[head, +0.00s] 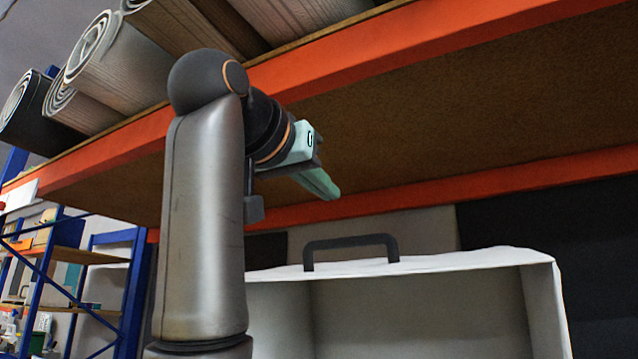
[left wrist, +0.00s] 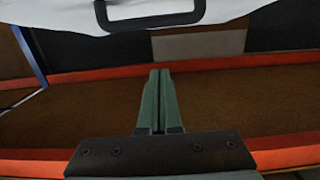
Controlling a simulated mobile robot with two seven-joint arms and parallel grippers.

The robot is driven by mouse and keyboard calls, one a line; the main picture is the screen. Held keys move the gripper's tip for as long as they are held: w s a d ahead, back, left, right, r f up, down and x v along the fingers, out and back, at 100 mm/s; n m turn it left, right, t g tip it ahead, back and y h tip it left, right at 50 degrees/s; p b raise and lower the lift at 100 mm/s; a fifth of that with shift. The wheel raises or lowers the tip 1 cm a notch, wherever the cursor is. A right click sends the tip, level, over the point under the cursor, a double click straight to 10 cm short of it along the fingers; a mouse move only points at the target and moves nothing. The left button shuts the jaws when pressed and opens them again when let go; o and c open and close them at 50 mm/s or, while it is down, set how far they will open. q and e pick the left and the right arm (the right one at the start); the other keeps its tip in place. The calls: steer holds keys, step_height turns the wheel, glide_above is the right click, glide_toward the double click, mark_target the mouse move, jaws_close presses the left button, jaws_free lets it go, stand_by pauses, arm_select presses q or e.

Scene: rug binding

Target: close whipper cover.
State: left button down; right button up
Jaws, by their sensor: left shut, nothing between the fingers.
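The whipper cover (head: 450,262) is a white, box-like cover in the lower right of the head view. A dark handle (head: 350,241) stands on its top edge, and its pale hollow inside shows below. My left gripper (head: 331,190) is above the handle and apart from it, fingers shut with nothing between them. In the left wrist view the shut green fingers (left wrist: 159,75) point toward the cover (left wrist: 60,14), and the handle (left wrist: 150,18) is at the top edge. The lower part of the cover is out of frame. My right gripper is not in view.
An orange-edged shelf (head: 440,120) with a brown underside hangs close above my left gripper and the cover. Rolled rugs (head: 115,65) lie on it at upper left. A blue rack (head: 135,290) stands at the left. Dark and grey panels (head: 540,225) are behind the cover.

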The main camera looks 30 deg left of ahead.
mark_target(341, 241)
arm_select(q)
steer(key=w, duration=0.3)
steer(key=w+p, duration=0.1)
steer(key=w, duration=0.2)
steer(key=shift+w+d+f, duration=0.1)
steer(key=shift+f, duration=0.1)
steer(key=f, duration=0.1)
steer(key=s+f+b, duration=0.1)
steer(key=shift+f, duration=0.3)
steer(key=shift+s+f+b, duration=0.3)
steer(key=shift+f+b, duration=0.2)
steer(key=shift+s+f, duration=0.1)
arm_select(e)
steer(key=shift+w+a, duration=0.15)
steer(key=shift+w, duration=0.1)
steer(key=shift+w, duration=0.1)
arm_select(q)
steer(key=shift+f, duration=0.1)
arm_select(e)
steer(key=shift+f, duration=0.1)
